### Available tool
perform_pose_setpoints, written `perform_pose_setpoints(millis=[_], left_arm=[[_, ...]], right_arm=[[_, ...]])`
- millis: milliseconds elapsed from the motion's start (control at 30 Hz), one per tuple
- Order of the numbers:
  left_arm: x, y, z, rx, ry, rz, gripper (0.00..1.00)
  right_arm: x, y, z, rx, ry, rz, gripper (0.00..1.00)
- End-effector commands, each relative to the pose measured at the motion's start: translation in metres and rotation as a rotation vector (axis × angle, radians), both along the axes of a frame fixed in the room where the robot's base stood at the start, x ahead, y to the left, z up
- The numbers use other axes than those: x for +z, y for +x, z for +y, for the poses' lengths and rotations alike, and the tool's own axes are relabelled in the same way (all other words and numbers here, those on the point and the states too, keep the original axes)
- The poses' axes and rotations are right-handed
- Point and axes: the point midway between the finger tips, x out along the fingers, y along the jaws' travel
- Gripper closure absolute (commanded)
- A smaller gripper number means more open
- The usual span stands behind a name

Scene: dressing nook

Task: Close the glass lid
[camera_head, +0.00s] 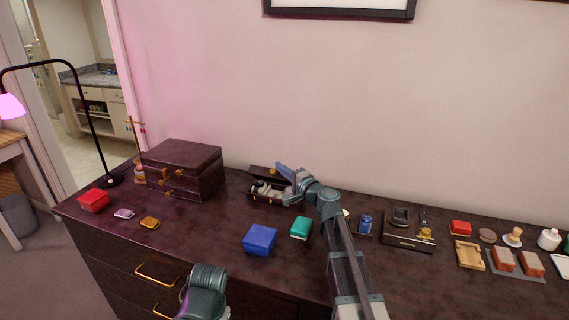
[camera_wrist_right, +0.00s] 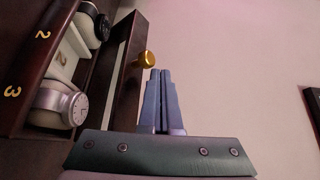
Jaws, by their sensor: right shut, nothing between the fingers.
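A dark wooden watch box (camera_head: 262,196) stands against the wall at the middle of the dresser; the right wrist view shows its numbered front (camera_wrist_right: 28,60) and watches on pale cushions (camera_wrist_right: 62,106). Its glass lid (camera_head: 262,172) is raised at the back, and the wrist view shows the lid's dark frame (camera_wrist_right: 127,66) with a gold knob (camera_wrist_right: 146,59). My right gripper (camera_head: 279,168) is shut and empty, its fingertips beside the knob in the wrist view (camera_wrist_right: 160,72); I cannot tell whether they touch. My arm hides the box's right end. Of my left arm, only a link shows.
A brown jewellery chest (camera_head: 183,168) stands left of the watch box. A blue box (camera_head: 260,239) and a green box (camera_head: 301,228) lie in front. A dark tray (camera_head: 408,243) with small items is to the right.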

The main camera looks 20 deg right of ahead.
Motion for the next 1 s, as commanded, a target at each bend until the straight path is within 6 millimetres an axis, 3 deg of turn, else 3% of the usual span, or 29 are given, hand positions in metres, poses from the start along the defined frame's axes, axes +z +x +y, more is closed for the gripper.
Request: perform_pose_setpoints(millis=[400, 1000], left_arm=[[-0.026, 0.0, 0.0, 0.0, 0.0, 0.0, 0.24], [-0.036, 0.0, 0.0, 0.0, 0.0, 0.0, 0.24]], right_arm=[[-0.026, -0.025, 0.016, 0.0, 0.0, 0.0, 1.0], [-0.036, -0.032, 0.022, 0.0, 0.0, 0.0, 1.0]])
